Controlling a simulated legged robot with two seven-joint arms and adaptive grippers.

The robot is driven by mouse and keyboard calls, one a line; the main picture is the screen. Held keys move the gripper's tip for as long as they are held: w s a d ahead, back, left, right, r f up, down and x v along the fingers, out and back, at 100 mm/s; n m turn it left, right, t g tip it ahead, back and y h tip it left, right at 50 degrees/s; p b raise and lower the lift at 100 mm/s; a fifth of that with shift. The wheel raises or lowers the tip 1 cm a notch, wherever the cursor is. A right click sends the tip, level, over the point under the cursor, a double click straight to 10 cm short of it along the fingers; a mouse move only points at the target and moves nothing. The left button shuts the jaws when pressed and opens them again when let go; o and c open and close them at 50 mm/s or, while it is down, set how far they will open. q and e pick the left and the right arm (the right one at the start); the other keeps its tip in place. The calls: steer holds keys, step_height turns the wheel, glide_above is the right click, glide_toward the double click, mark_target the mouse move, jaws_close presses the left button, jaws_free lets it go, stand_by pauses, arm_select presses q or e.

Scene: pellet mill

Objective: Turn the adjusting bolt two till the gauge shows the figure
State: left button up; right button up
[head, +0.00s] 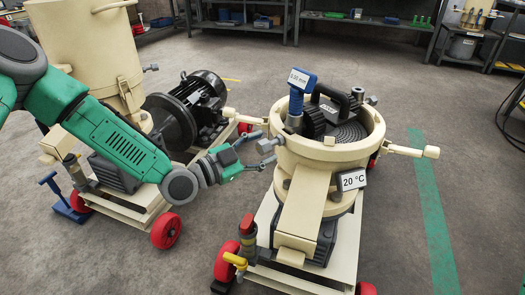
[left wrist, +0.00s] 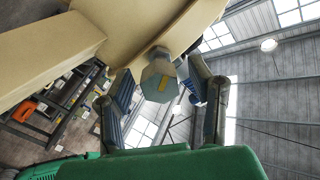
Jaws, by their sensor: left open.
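The pellet mill's round cream housing (head: 330,150) stands right of centre in the head view. A blue gauge (head: 302,79) stands upright at its top; its small display seems to read 0.00 mm, though the digits are hard to make out. My left gripper (head: 264,149) is at the left side of the housing, level with its upper rim. I cannot tell which number this bolt has.
A tag (head: 352,180) reading 20 °C hangs on the housing. A cream handle (head: 412,151) juts out right. A second machine with a black motor (head: 203,98) stands left, behind my left arm. Red wheels and valves edge the cart. Open floor lies right, beyond a green stripe (head: 430,220).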

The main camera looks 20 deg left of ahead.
arm_select(q)
steer(key=shift+w+d, duration=0.1)
jaws_close()
steer(key=shift+n, duration=0.3)
steer(key=n+p, duration=0.1)
steer(key=n, duration=0.7)
stand_by(0.3)
steer(key=shift+n, duration=0.5)
